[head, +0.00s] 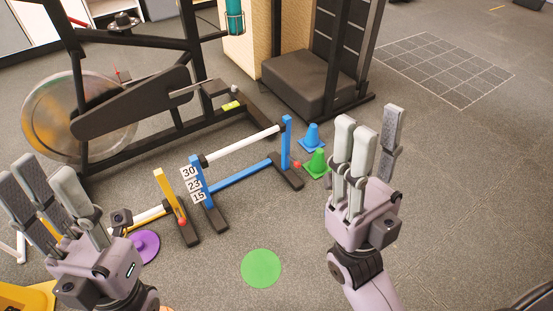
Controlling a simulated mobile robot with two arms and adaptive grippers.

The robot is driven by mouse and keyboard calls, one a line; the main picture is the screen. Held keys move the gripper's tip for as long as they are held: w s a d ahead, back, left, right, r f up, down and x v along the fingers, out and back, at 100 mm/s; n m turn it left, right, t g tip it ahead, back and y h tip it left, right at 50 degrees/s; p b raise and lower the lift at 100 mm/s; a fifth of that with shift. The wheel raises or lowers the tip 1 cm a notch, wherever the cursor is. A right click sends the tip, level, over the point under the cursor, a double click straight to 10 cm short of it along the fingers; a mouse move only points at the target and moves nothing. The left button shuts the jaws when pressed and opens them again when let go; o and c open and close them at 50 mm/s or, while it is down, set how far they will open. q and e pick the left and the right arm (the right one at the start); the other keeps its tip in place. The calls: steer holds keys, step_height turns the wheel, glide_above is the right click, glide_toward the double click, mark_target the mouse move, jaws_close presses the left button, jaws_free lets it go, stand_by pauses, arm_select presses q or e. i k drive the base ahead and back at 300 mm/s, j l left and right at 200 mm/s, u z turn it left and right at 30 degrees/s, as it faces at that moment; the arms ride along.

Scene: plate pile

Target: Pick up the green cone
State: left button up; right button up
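The green cone (316,164) stands upright on the grey floor, just left of my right gripper's fingers in the head view. A blue cone (312,137) stands right behind it. My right gripper (372,140) is open and empty, its fingers pointing up and away, with a gap between the paired fingers and the single one. It appears above the floor and apart from the cone. My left gripper (42,190) is at the lower left, open and empty, far from the cone.
A blue hurdle (240,178) with number cards stands left of the cones, and a yellow hurdle (167,190) beyond it. A green disc (261,268) and a purple disc (145,246) lie on the floor. An exercise bike (130,100) and a black padded bench (308,78) stand behind. Floor at right is clear.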

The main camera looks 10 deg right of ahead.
mark_target(317, 167)
steer(key=i+l+u, duration=0.15)
steer(key=l+u, duration=0.25)
steer(key=l, duration=0.2)
steer(key=i+l+u, duration=0.1)
steer(key=l+u, duration=0.25)
steer(key=l, duration=0.25)
steer(key=l+u, duration=0.4)
steer(key=l, duration=0.2)
steer(key=i+l, duration=0.1)
steer(key=l, duration=0.35)
steer(key=i+l, duration=0.1)
steer(key=l, duration=0.3)
steer(key=i+l, duration=0.1)
steer(key=l, duration=0.35)
steer(key=i+l, duration=0.1)
steer(key=l, duration=0.35)
steer(key=u, duration=0.05)
